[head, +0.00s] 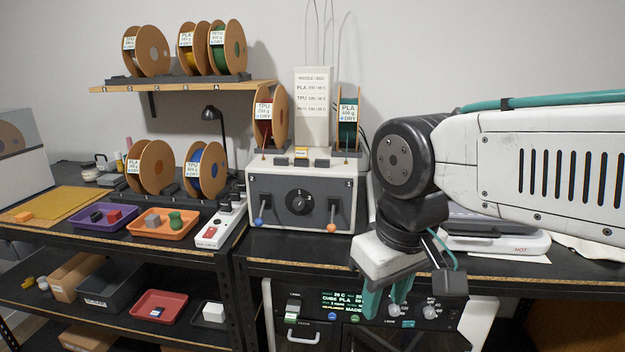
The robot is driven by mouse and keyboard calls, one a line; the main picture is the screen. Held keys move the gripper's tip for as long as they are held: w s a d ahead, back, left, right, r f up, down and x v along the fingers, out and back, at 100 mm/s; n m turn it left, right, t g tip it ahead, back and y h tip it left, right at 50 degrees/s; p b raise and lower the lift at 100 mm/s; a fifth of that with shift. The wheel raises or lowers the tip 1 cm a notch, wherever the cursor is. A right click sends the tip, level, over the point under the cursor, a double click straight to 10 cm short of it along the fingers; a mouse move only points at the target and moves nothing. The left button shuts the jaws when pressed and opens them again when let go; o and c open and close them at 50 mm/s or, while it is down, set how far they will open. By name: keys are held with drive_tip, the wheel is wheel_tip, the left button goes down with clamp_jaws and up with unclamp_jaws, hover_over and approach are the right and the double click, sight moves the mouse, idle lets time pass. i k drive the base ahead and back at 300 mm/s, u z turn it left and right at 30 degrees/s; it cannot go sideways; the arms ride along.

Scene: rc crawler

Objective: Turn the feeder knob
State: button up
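A grey feeder box (266,224) stands on the bench in the middle of the head view. A round black knob (299,202) with a light marker is on its front face, between two levers. The left lever has a blue tip (259,222) and the right one an orange tip (331,228). My gripper (387,298) hangs to the right of and below the knob, in front of the bench edge. Its two teal fingers point down, apart, with nothing seen between them. It does not touch the knob.
A lower machine panel (345,318) with a display and small knobs sits behind my gripper. A red spool (265,115) and a green spool (347,125) stand on the feeder box. A power strip (214,230) lies left of it. The space before the knob is clear.

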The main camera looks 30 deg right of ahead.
sight(299, 203)
drive_tip(key=z, duration=2.45)
drive_tip(key=k, duration=0.9)
drive_tip(key=u, duration=1.25)
drive_tip(key=i, duration=0.5)
drive_tip(key=u, duration=0.05)
